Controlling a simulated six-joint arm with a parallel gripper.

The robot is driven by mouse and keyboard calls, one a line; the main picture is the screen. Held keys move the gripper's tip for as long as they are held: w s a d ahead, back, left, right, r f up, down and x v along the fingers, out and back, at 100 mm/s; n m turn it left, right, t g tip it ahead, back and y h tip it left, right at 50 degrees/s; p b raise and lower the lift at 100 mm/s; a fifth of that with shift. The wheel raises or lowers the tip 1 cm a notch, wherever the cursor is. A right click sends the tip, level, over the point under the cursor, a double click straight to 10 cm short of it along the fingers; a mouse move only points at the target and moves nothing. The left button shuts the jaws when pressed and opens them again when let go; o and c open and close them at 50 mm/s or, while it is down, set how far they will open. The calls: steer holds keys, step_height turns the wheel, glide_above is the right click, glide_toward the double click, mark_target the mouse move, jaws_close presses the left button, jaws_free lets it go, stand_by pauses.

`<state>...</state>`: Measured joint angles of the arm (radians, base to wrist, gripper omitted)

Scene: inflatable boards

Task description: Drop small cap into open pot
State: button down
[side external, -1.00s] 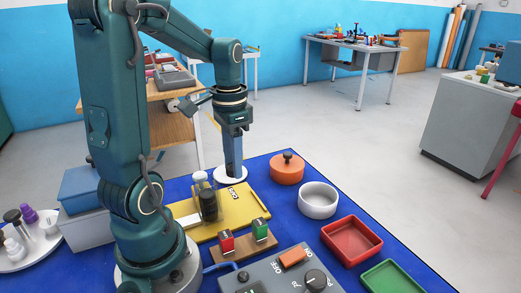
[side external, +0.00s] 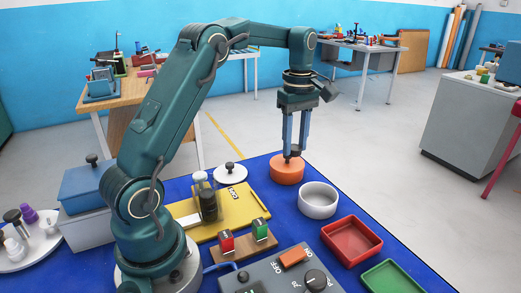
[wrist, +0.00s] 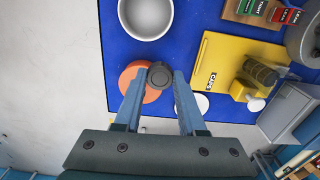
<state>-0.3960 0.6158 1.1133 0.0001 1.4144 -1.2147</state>
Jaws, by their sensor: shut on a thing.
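My gripper (side external: 294,152) is above the orange lidded pot (side external: 287,173), with its fingertips close to the pot's dark knob in the side view. In the wrist view my gripper (wrist: 160,76) is shut on a small dark round cap (wrist: 160,73). The cap partly overlaps the orange pot (wrist: 134,78) in that view. The open pot (side external: 318,211) is white and empty, in front and to the right of the orange pot. It also shows at the top of the wrist view (wrist: 123,20). The cap is hard to tell from the knob in the side view.
A white round lid with a dark knob (side external: 230,174) lies left of the orange pot. A yellow board (side external: 240,208) carries dark and pale bottles. A red tray (side external: 352,240), a green tray (side external: 393,279) and a grey control box (side external: 285,279) stand in front.

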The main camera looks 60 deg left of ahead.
steer(key=shift+w+d+f, duration=0.55)
steer(key=shift+d+f, duration=0.25)
steer(key=shift+f, duration=1)
steer(key=shift+w+d+f, duration=0.5)
steer(key=shift+d+f, duration=0.25)
steer(key=shift+f, duration=1)
steer(key=shift+w+d+f, duration=0.55)
steer(key=shift+d+f, duration=0.25)
steer(key=shift+f, duration=1)
steer(key=shift+c, duration=2)
jaws_free()
